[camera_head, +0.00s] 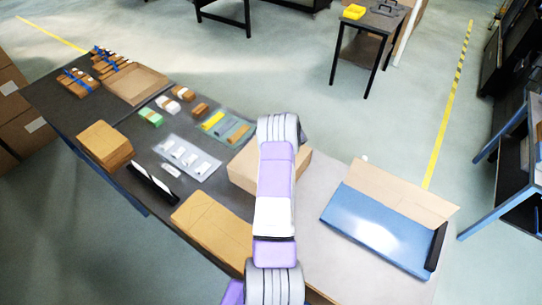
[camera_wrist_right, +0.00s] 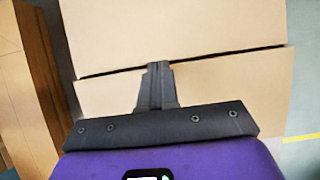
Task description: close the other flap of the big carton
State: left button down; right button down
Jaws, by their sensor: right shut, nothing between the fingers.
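The right gripper is hidden by the arm in the head view. My left gripper is not in view.
A blue-and-brown box (camera_head: 375,222) lies right of the carton. Brown flat packs (camera_head: 213,228) lie left of it. A clear tray of white items (camera_head: 187,157) and small boxes lie further left. Bare tabletop (camera_head: 318,190) shows between the carton and blue box.

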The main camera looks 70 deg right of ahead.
jog(key=shift+r, duration=0.1)
jog(key=shift+r+p, duration=0.7)
jog(key=shift+r, duration=0.35)
notch_tip(320, 180, up, 4)
jog(key=p, duration=0.2)
jog(key=shift+s+r+p, duration=0.1)
jog(key=shift+p, duration=0.3)
notch_tip(320, 180, up, 8)
jog(key=r+b, duration=0.1)
jog(key=f+n+g+b, duration=0.2)
jog(key=f+n+b, duration=0.1)
jog(key=f+n, duration=0.2)
jog(key=f+n+g+h+b, duration=0.1)
jog(key=f+n+g+b, duration=0.1)
jog(key=f+n+b, duration=0.2)
jog(key=d+f+n+g+b, duration=0.1)
jog(key=f+n+g+b, duration=0.1)
jog(key=f+n, duration=0.4)
jog(key=shift+n+h+b, duration=0.4)
jog(key=shift+n+b, duration=0.45)
jog(key=shift+n, duration=0.75)
